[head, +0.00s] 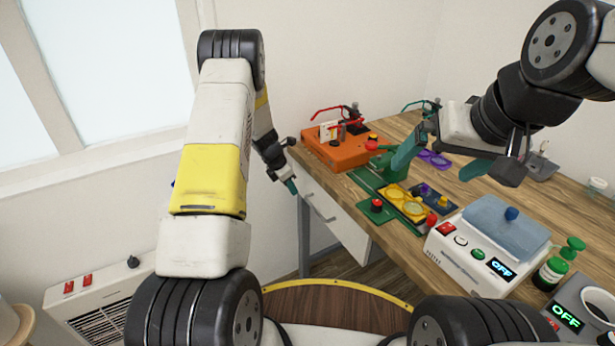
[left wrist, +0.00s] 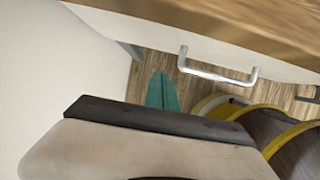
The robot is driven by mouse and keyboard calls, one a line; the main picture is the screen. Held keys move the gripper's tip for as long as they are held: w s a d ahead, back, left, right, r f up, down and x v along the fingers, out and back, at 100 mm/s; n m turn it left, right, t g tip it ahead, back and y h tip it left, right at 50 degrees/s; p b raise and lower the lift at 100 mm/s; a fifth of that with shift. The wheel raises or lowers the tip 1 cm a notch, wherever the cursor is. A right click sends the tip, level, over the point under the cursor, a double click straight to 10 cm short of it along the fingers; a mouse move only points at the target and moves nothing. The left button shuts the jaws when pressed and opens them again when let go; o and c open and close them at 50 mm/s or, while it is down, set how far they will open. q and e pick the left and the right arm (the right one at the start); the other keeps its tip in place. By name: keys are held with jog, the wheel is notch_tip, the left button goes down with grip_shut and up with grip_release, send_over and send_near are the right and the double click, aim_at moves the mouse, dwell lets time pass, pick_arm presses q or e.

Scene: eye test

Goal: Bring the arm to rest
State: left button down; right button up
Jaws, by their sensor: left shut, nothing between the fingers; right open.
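My left gripper (head: 291,186) hangs low at the left side of the wooden table (head: 415,250), beside its drawer front. Its teal fingers are shut and empty; they also show in the left wrist view (left wrist: 160,90), pointing down toward the floor near a metal drawer handle (left wrist: 218,68). My right gripper (head: 441,160) is above the table, its two teal fingers wide apart with nothing between them. The right fingers partly cover the things on the table behind them.
On the table stand an orange box (head: 338,151), a green device (head: 376,206), yellow and purple plates, and a white scale-like device (head: 470,255) reading OFF. A green-capped bottle (head: 553,268) is at the right. A white heater (head: 100,310) stands at the lower left wall.

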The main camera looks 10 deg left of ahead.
pick_arm(q)
jog(key=s+d+r+m, duration=0.1)
jog(key=s+r+m, duration=0.35)
jog(key=r, duration=0.55)
jog(key=s+r+m+t, duration=0.1)
jog(key=s+r+m, duration=0.4)
jog(key=r, duration=0.5)
jog(key=s+d+r+m, duration=0.1)
jog(key=s+r+m, duration=0.2)
jog(key=s+r, duration=0.55)
jog(key=s+r+m+t, duration=0.1)
jog(key=s+r+m, duration=0.3)
jog(key=s+m, duration=0.3)
jog(key=s+r+m+t+y, duration=0.1)
jog(key=s+r+m, duration=0.3)
jog(key=s, duration=0.7)
jog(key=m, duration=0.2)
jog(key=shift+s+d+r+m, duration=0.2)
jog(key=shift+d+r+m, duration=0.1)
jog(key=shift+r+m, duration=0.05)
